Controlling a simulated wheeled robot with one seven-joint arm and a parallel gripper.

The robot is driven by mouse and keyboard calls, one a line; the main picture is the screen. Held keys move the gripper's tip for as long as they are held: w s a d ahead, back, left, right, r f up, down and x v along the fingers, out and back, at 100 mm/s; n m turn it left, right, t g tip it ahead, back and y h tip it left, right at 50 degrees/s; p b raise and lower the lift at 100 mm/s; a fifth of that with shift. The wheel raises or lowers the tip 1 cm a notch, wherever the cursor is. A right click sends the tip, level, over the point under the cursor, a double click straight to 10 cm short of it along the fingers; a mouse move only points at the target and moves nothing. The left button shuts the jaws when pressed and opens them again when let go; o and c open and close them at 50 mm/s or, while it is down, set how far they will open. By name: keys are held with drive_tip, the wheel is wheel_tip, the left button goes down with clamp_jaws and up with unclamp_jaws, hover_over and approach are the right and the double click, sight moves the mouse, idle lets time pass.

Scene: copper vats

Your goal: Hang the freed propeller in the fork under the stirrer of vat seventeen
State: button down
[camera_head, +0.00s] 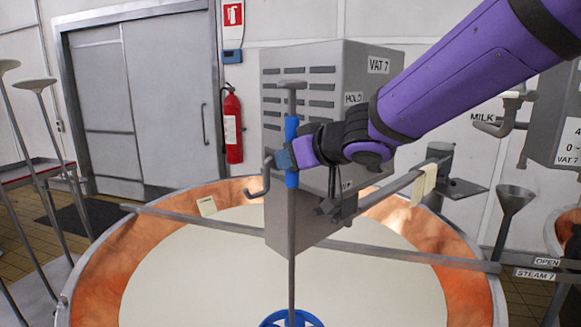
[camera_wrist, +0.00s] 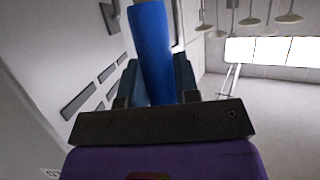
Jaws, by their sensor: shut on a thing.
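My gripper (camera_head: 285,159) is shut on the blue sleeve (camera_head: 291,135) of a long upright grey rod (camera_head: 291,240) with a flat crosspiece on top. In the wrist view, the blue sleeve (camera_wrist: 152,45) stands between both fingers. A blue ring-shaped part, probably the propeller (camera_head: 291,319), shows at the rod's lower end, cut off by the bottom edge. The rod hangs over the copper vat (camera_head: 95,283) of pale liquid. Behind it stands a grey box (camera_head: 330,75) labelled VAT 7; no vat seventeen label shows. I cannot make out the fork.
A flat bar (camera_head: 400,252) crosses the vat. A curved hook (camera_head: 252,192) shows beside the sleeve. A cloth (camera_head: 424,182) hangs on an arm at right, near a funnel (camera_head: 515,198). Tall stands (camera_head: 40,88) are at left; a fire extinguisher (camera_head: 232,125) is behind.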

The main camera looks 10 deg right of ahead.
sight(297, 125)
drive_tip(key=shift+s+d+r, duration=0.15)
drive_tip(key=shift+s+r, duration=0.05)
drive_tip(key=shift+r, duration=0.9)
drive_tip(key=shift+s+d+r, duration=0.2)
drive_tip(key=shift+r, duration=0.95)
drive_tip(key=shift+s+d+r, duration=0.15)
drive_tip(key=shift+s+r, duration=0.05)
drive_tip(key=shift+r, duration=0.9)
